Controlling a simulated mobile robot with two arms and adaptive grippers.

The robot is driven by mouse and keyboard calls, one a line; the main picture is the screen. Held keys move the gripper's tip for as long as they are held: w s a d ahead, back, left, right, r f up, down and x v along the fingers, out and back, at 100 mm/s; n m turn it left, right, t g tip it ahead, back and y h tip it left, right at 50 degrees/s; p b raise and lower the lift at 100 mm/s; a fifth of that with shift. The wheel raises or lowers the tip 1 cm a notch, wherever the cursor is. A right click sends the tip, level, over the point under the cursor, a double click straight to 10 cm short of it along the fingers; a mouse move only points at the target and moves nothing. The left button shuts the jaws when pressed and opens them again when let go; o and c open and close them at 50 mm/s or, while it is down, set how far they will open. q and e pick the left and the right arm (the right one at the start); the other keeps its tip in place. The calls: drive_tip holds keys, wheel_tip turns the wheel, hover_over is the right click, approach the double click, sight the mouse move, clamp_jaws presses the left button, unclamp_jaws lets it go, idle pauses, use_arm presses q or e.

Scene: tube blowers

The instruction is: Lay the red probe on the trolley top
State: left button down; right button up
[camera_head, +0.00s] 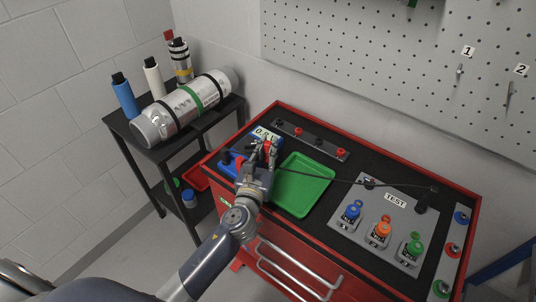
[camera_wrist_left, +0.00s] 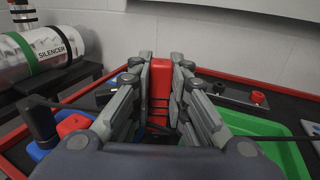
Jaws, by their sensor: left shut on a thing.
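My left gripper (camera_head: 264,153) is over the left part of the trolley's black top (camera_head: 338,205), near a blue meter (camera_head: 261,136) with a display. Its fingers are shut on the red probe (camera_wrist_left: 160,80), which stands upright between them in the left wrist view. The probe's lower end is hidden by the fingers, so I cannot tell whether it touches anything. My right gripper is not in view.
A green tray (camera_head: 303,184) lies just right of the gripper. A dark lead (camera_head: 340,182) crosses it towards the grey TEST plate (camera_head: 345,224). A strip with red and black knobs (camera_head: 320,143) lies behind. A black shelf (camera_head: 122,125) holds a silencer (camera_head: 183,108) and bottles at left.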

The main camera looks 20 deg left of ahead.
use_arm(q)
drive_tip(key=shift+d+f+b, duration=0.1)
drive_tip(key=shift+f+b, duration=0.2)
drive_tip(key=shift+f, duration=0.9)
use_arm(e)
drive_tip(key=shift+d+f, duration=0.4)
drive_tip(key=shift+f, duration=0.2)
use_arm(q)
drive_tip(key=shift+f, duration=0.1)
drive_tip(key=c, duration=1.6)
unclamp_jaws()
drive_tip(key=shift+o, duration=0.2)
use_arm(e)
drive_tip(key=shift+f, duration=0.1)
use_arm(q)
drive_tip(key=shift+s, duration=0.25)
drive_tip(key=s, duration=0.3)
drive_tip(key=s+b, duration=0.1)
drive_tip(key=s, duration=0.2)
drive_tip(key=s+b, duration=0.1)
drive_tip(key=s, duration=0.3)
drive_tip(key=shift+s+d, duration=0.1)
drive_tip(key=shift+d, duration=0.15)
drive_tip(key=shift+s, duration=0.75)
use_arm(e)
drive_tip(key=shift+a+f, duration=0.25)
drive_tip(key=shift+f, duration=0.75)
